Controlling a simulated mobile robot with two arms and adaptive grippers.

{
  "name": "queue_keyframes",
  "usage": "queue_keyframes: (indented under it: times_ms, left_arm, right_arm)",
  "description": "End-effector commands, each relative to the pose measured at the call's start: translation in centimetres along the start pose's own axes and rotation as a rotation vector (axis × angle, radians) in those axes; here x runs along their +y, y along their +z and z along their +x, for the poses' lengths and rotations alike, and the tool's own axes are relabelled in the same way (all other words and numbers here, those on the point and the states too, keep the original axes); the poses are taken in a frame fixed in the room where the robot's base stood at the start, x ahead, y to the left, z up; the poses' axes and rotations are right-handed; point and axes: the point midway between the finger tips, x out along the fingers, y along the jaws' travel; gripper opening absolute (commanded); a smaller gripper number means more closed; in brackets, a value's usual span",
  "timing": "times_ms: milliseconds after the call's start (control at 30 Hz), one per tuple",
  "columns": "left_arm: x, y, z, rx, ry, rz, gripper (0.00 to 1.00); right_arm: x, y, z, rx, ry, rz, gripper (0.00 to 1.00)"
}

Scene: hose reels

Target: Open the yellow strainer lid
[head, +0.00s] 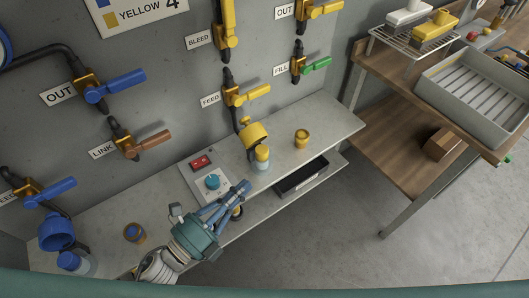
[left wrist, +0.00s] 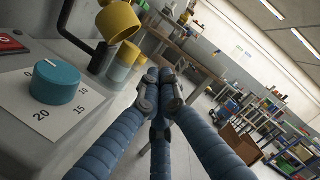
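The yellow strainer (head: 255,134) is a short yellow cylinder on the pipe under the FEED valve; its lid seems to be on it, but I cannot make out its edge. A clear jar with a yellow top (head: 262,157) stands just below it. In the left wrist view the yellow strainer (left wrist: 118,21) is at the upper left, hung from a dark pipe. My left gripper (head: 244,187) is in front of the bench, below and left of the strainer and apart from it. Its fingers (left wrist: 158,80) are drawn together with nothing seen between them. My right gripper is out of view.
A teal dial (head: 212,182) and red switch (head: 201,162) lie left of the strainer. A small yellow cup (head: 301,138) stands to its right. A blue strainer (head: 57,232) is at the far left. A grey tray (head: 475,93) is on the right table. The floor between is clear.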

Motion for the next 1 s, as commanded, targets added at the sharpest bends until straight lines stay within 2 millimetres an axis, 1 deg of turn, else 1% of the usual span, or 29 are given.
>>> queue_keyframes:
  times_ms: [67,167,267,500,600,700,800,1000]
  left_arm:
    - [0.0,0.1,0.2,-0.007,0.004,0.003,0.0]
    - [-0.1,0.2,1.4,-0.008,0.003,0.003,0.0]
    - [-0.2,0.2,3.2,-0.007,0.001,0.003,0.0]
    - [-0.2,0.2,8.6,-0.006,0.001,0.002,0.0]
    - [-0.2,0.4,10.3,-0.004,0.002,0.002,0.0]
    - [-0.1,2.2,10.4,-0.004,0.005,0.005,0.0]
    - [-0.1,3.2,10.6,-0.003,0.004,0.004,0.0]
    - [0.1,3.9,10.7,-0.003,0.004,0.002,0.0]
  right_arm:
    - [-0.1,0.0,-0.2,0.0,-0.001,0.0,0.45]
    - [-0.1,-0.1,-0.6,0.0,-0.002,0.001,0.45]
    - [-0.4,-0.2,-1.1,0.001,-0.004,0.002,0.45]
    - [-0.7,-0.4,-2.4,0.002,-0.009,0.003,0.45]
    - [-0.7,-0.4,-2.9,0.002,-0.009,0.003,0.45]
    - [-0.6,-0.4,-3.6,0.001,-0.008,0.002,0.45]
    - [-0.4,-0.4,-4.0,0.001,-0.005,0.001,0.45]
    - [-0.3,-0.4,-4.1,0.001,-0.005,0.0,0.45]
